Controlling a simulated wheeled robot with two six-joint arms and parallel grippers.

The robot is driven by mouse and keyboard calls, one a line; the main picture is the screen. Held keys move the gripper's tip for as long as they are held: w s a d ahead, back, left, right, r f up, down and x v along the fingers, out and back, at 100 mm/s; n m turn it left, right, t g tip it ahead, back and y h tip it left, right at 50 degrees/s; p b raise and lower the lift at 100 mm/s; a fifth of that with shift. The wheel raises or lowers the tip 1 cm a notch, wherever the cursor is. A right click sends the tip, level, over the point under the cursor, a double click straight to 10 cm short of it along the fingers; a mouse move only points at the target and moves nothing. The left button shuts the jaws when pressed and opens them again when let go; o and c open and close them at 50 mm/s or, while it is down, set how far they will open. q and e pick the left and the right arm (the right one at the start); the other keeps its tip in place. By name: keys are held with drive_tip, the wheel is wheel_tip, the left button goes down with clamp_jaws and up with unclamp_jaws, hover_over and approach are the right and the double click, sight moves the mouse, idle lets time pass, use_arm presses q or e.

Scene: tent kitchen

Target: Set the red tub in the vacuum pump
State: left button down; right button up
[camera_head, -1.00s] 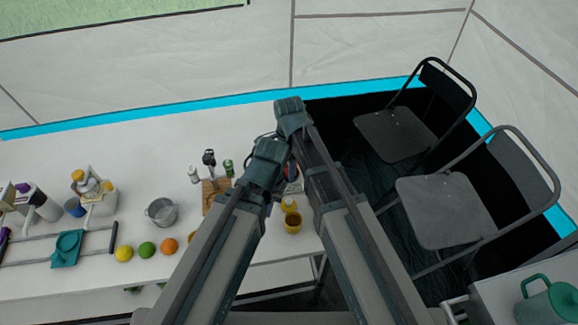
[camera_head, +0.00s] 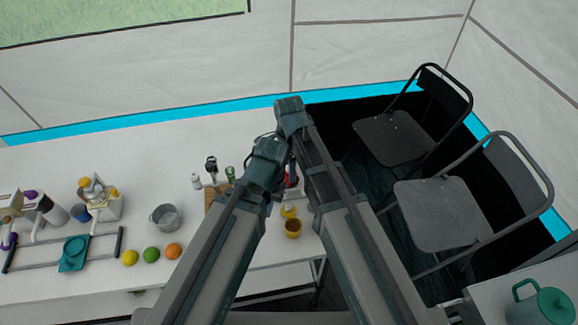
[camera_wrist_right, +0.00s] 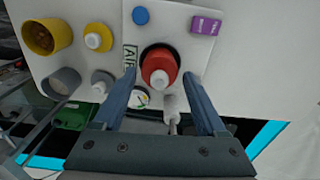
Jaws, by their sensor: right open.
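A red tub (camera_wrist_right: 158,66) with a white cap-like top shows in the right wrist view, between the tips of my right gripper (camera_wrist_right: 159,76). That gripper is open, one finger on each side; I cannot tell whether they touch the tub. A small bit of red (camera_head: 292,180) shows beside my arm in the head view. Below the tub in the wrist view is a round gauge (camera_wrist_right: 140,98) beside a white fitting (camera_wrist_right: 172,104); I cannot tell whether they belong to the vacuum pump.
A yellow cup (camera_wrist_right: 46,37), a white-capped yellow bottle (camera_wrist_right: 97,38), a grey cup (camera_wrist_right: 61,81) and a purple box (camera_wrist_right: 206,25) stand around the tub. A metal pot (camera_head: 165,216) and fruit stand left on the table. Folding chairs (camera_head: 436,210) are at right.

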drive_tip(key=shift+r+p, duration=3.6)
drive_tip(key=shift+r, duration=0.3)
drive_tip(key=shift+f, duration=0.1)
drive_tip(key=shift+s+d, duration=0.15)
drive_tip(key=shift+d, duration=0.15)
drive_tip(key=s+d+n, duration=0.5)
drive_tip(key=d+n, duration=0.3)
drive_tip(key=s+d+n, duration=0.4)
drive_tip(key=d+n, duration=0.3)
drive_tip(key=d, duration=0.2)
drive_tip(key=s+a+n+h, duration=0.1)
drive_tip(key=s+a+n, duration=0.3)
drive_tip(key=a, duration=0.7)
drive_tip(key=shift+s+a, duration=0.3)
drive_tip(key=shift+s, duration=0.55)
